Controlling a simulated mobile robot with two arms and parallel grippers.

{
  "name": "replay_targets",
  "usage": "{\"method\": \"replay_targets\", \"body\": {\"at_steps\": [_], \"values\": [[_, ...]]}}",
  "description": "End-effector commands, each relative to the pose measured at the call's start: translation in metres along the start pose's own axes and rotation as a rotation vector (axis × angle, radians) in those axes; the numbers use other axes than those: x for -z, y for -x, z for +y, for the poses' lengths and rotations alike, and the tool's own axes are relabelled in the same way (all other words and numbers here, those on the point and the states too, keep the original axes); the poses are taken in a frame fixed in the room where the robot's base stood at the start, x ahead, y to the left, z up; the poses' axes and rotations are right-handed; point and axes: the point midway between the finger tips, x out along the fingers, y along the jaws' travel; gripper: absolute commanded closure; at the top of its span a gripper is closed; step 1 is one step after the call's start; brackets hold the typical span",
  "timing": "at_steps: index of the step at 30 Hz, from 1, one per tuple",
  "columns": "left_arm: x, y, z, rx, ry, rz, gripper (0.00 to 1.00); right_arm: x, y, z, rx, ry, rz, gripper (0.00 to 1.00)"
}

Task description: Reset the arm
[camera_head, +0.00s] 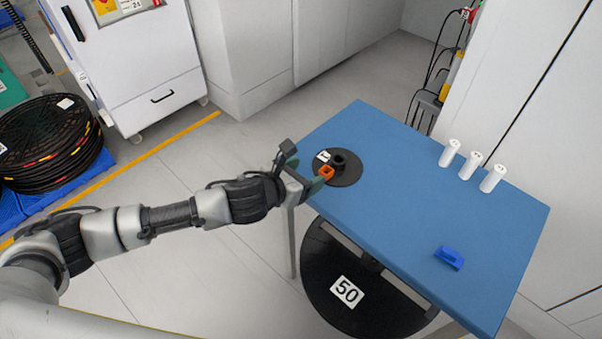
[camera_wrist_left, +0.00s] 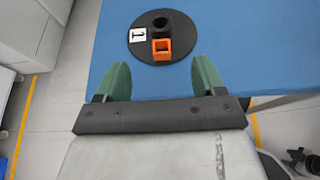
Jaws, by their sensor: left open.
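My left gripper (camera_head: 308,180) reaches in from the left to the near left edge of the blue table (camera_head: 400,200). In the left wrist view its two green fingers (camera_wrist_left: 162,78) are spread apart with nothing between them. Just beyond the fingertips is a black round base (camera_head: 345,177) with a short hollow post and a white label. A small orange square piece (camera_head: 327,172) sits on this base, beside the post; it also shows in the left wrist view (camera_wrist_left: 162,49). My right gripper is in neither view.
Three white cylinders (camera_head: 470,165) stand along the table's far right side. A blue block (camera_head: 449,258) lies near the right front. A large black disc marked 50 (camera_head: 330,270) is under the table. Stacked black reels (camera_head: 50,150) and a white cabinet (camera_head: 145,70) stand at left.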

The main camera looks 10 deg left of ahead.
Motion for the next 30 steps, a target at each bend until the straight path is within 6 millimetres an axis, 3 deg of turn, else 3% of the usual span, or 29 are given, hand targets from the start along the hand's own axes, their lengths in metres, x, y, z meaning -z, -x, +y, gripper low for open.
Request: {"method": "replay_targets", "body": {"at_steps": [5,22,26,30], "values": [[0.0,0.01,0.0,0.0,-0.001,0.001,0.31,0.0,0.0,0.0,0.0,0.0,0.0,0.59],[0.001,0.01,-0.006,0.001,0.055,0.002,0.31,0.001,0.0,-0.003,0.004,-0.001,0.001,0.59],[0.005,0.017,-0.03,-0.017,0.351,0.013,0.31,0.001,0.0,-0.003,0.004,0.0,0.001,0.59],[0.016,0.039,-0.053,-0.103,0.94,0.038,0.31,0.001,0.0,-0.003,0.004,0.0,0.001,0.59]]}}
